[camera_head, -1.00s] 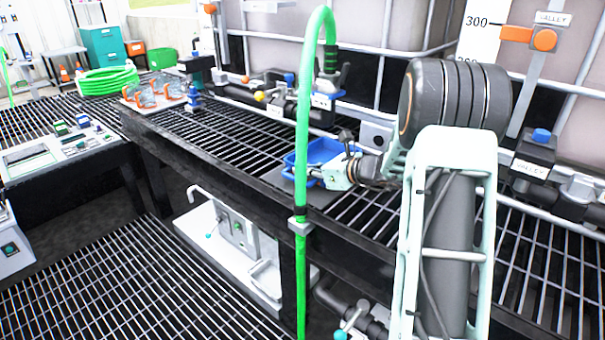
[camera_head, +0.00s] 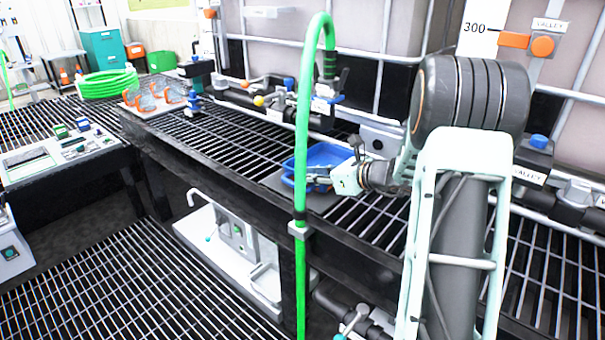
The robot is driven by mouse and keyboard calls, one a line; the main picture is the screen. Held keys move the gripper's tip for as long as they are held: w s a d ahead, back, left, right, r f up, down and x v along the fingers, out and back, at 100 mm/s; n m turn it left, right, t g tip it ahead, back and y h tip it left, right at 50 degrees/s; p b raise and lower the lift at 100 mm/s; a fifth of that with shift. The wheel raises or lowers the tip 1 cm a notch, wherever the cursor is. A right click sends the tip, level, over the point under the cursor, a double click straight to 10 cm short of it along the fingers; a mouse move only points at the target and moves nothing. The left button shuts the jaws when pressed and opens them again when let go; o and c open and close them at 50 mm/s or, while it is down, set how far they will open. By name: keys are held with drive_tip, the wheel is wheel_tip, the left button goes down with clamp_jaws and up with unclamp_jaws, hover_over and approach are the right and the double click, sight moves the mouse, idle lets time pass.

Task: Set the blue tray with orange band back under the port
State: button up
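The blue tray (camera_head: 325,154) is on the grating shelf, behind the green hose. The hose hides part of its left side, and I see no orange band on the part that shows. My gripper (camera_head: 314,183) is at the tray's near side, low and pointing left. Its fingertips are small and partly behind the hose, so I cannot tell whether they are open or closed on the tray wall. A valve fitting with a blue handle (camera_head: 325,99) is above and behind the tray; I cannot tell for sure which outlet is the port.
The green hose (camera_head: 301,240) hangs down in front of the tray and shelf edge. A dark flat pad (camera_head: 322,203) lies around the tray. Pipes run along the back below large pale tanks (camera_head: 290,60). Goggles (camera_head: 150,98) lie far left. Grating left of the tray is clear.

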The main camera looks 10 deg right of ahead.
drive_tip(key=p+v, duration=0.1)
drive_tip(key=v, duration=0.8)
